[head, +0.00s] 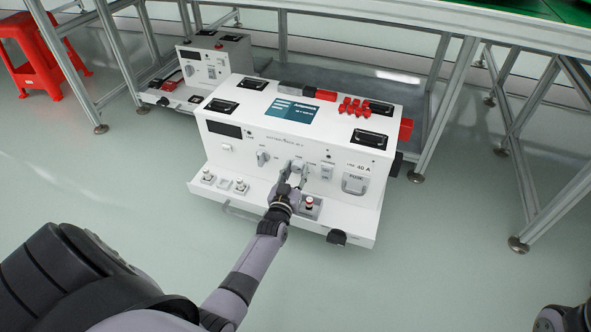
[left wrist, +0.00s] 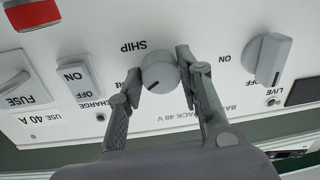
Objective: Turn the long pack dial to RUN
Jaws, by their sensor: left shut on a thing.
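The long pack (head: 250,117) is a wide white box on the floor in the head view. Its dial (left wrist: 160,72) is a round grey knob with a dark pointer mark toward the lower left of the left wrist view. SHIP is printed above it in that upside-down view. A label ending in RE is partly hidden beside the left finger. I cannot read RUN anywhere. My left gripper (head: 297,170) reaches the front panel from below, and in the left wrist view its fingers (left wrist: 159,76) are shut around the dial's two sides. My right gripper is not in view.
An elongated grey ON knob (left wrist: 268,58) and an ON/OFF switch (left wrist: 79,78) flank the dial. A smaller pack (head: 214,59) stands behind left. Metal table legs (head: 447,105) rise behind right. Floor in front is clear.

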